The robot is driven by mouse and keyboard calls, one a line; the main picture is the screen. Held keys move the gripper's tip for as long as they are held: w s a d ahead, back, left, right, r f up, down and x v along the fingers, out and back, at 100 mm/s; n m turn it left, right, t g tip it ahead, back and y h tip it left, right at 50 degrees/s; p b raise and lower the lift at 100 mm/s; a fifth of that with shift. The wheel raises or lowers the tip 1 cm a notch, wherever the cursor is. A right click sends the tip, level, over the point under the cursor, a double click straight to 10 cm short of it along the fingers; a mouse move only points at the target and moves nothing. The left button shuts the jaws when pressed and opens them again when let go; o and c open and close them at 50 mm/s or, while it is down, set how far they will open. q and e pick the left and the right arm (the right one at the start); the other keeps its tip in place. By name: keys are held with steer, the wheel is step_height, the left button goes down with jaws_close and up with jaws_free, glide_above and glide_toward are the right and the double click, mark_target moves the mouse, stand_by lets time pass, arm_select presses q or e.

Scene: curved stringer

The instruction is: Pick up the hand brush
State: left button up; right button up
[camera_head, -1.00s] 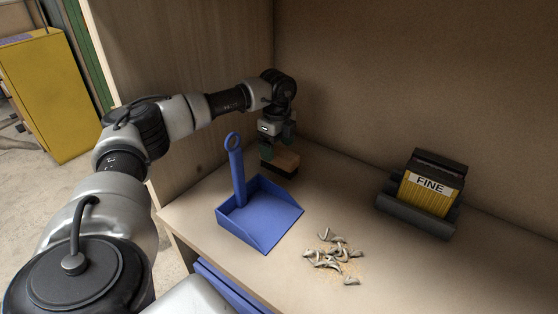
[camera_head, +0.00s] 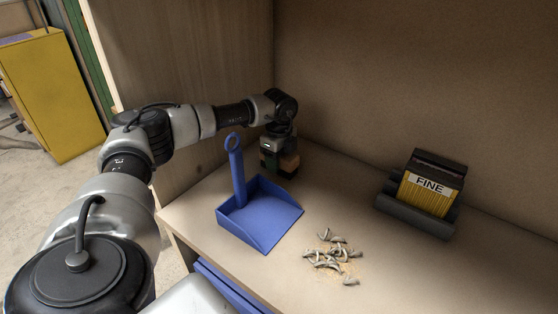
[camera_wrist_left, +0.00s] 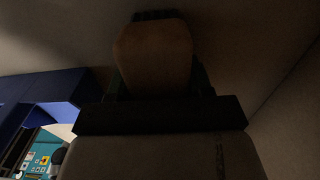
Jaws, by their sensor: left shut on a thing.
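The hand brush (camera_head: 289,164) has a brown wooden body and dark bristles. It is behind the blue dustpan, close to the back corner, and my gripper hides part of it. My left gripper (camera_head: 277,160) is shut on it from above. In the left wrist view the brush's wooden body (camera_wrist_left: 153,55) lies between my dark fingers, with a strip of dark bristles beyond. I cannot tell whether the brush touches the shelf. My right gripper is not in view.
The blue dustpan (camera_head: 262,229) with its upright handle stands in front of the brush. Curled shavings (camera_head: 332,258) lie to its right. A yellow box marked FINE (camera_head: 430,188) sits in a dark holder at the right. Wooden walls stand behind and left.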

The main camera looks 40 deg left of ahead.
arm_select(q)
steer(key=shift+r, duration=0.55)
step_height(320, 180, up, 3)
steer(key=shift+w+r, duration=0.1)
steer(key=s+d+r, duration=0.1)
steer(key=d+r, duration=0.5)
steer(key=d, duration=0.5)
steer(key=shift+s+d+r+b, duration=0.3)
steer(key=shift+r+b, duration=0.1)
steer(key=shift+b, duration=0.05)
